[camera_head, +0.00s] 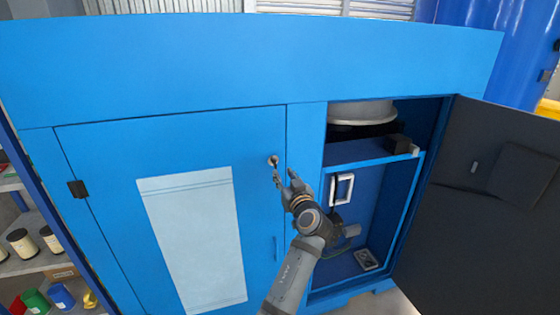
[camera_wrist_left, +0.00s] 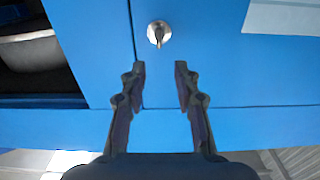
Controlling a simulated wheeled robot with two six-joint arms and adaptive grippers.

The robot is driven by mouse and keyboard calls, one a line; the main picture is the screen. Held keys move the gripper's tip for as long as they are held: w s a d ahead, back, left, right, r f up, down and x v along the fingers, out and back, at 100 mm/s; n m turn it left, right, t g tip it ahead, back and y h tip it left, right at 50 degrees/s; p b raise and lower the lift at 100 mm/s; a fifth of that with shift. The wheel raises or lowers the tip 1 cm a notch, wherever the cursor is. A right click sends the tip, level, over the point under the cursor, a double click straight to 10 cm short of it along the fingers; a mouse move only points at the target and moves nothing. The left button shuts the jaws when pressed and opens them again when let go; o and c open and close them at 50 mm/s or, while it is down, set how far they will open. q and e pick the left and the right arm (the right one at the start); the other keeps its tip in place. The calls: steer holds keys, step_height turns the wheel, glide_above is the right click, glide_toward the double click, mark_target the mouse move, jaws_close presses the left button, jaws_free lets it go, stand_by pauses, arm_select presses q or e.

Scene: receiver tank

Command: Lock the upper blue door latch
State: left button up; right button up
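The upper latch (camera_head: 272,160) is a small round silver piece near the upper right corner of the closed blue door (camera_head: 110,180). In the left wrist view the latch (camera_wrist_left: 158,33) shows a short narrow tab at its centre. My left gripper (camera_head: 283,178) is just below and right of the latch in the head view. In the left wrist view the gripper (camera_wrist_left: 160,72) is open and empty, its fingertips apart, with the latch beyond them and roughly centred between them. I see no contact with the latch. My right gripper is not in view.
Right of the closed door is an open compartment with a blue shelf (camera_head: 372,161) and a white-framed handle (camera_head: 341,190). Its dark door (camera_head: 480,210) stands open at the right. A shelf with cans (camera_head: 22,242) is at the left.

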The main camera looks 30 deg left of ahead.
mark_target(276, 162)
arm_select(q)
steer(key=p+x, duration=0.3)
steer(key=x, duration=0.5)
steer(key=shift+w+a, duration=0.1)
steer(key=shift+w, duration=0.1)
steer(key=shift+w+a, duration=0.2)
steer(key=shift+a, duration=0.05)
steer(key=shift+f, duration=0.1)
jaws_close()
